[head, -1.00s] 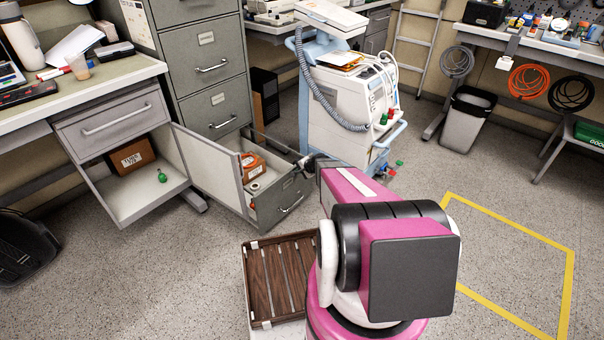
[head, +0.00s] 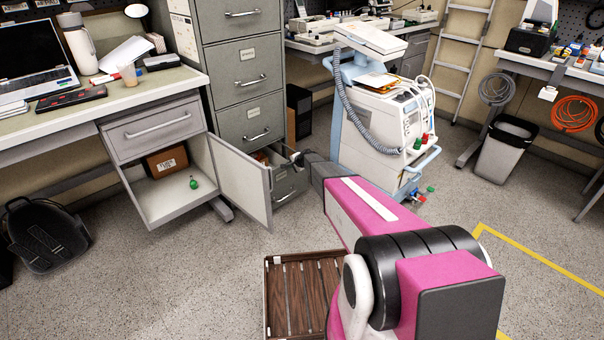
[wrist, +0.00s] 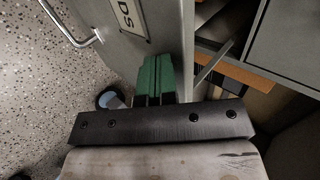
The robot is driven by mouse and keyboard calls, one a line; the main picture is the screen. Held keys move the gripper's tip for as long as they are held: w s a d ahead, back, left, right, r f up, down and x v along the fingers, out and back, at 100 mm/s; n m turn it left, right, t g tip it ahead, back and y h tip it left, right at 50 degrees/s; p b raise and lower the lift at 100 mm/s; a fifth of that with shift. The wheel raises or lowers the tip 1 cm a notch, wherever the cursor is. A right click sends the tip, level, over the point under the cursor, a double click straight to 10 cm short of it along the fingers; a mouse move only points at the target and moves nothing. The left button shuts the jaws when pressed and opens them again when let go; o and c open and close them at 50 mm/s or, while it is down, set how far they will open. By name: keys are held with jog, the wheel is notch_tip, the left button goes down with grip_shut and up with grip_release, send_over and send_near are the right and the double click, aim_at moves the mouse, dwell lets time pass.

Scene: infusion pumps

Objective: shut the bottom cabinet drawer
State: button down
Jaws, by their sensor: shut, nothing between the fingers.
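The bottom drawer (head: 291,184) of the grey filing cabinet (head: 240,75) stands partly open in the head view. Its left part is hidden behind an open grey door (head: 239,176), and only a little of its orange contents shows. My gripper (head: 298,158) is at the top right of the drawer front. In the wrist view, its green fingers (wrist: 155,76) are shut and empty, close against the drawer front (wrist: 166,22), which bears a label and a handle (wrist: 78,38). I cannot tell whether they touch it.
A desk cupboard (head: 165,205) with the open door stands left of the drawer. A white medical cart (head: 385,125) with a hose stands close on the right. A slatted wooden tray (head: 305,295) is in front, beside my arm. Open floor (head: 190,285) lies at the front left.

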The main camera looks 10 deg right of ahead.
jog(key=w+a, duration=1.3)
jog(key=w, duration=0.5)
jog(key=shift+w, duration=0.1)
jog(key=s+d+r, duration=0.7)
jog(key=s, duration=0.3)
jog(key=s+d+r+n+g+h, duration=0.2)
jog(key=s+d+r, duration=0.3)
jog(key=s, duration=1.4)
jog(key=s+d+r+n+g+h, duration=0.1)
jog(key=s+d+r+n+g, duration=0.2)
jog(key=s, duration=1.7)
jog(key=s+d+r+n+g+h, duration=0.2)
jog(key=s+d+r+n, duration=0.3)
jog(key=s, duration=1.5)
jog(key=d+r, duration=0.3)
jog(key=shift+n+g+h, duration=0.3)
jog(key=shift+n, duration=0.1)
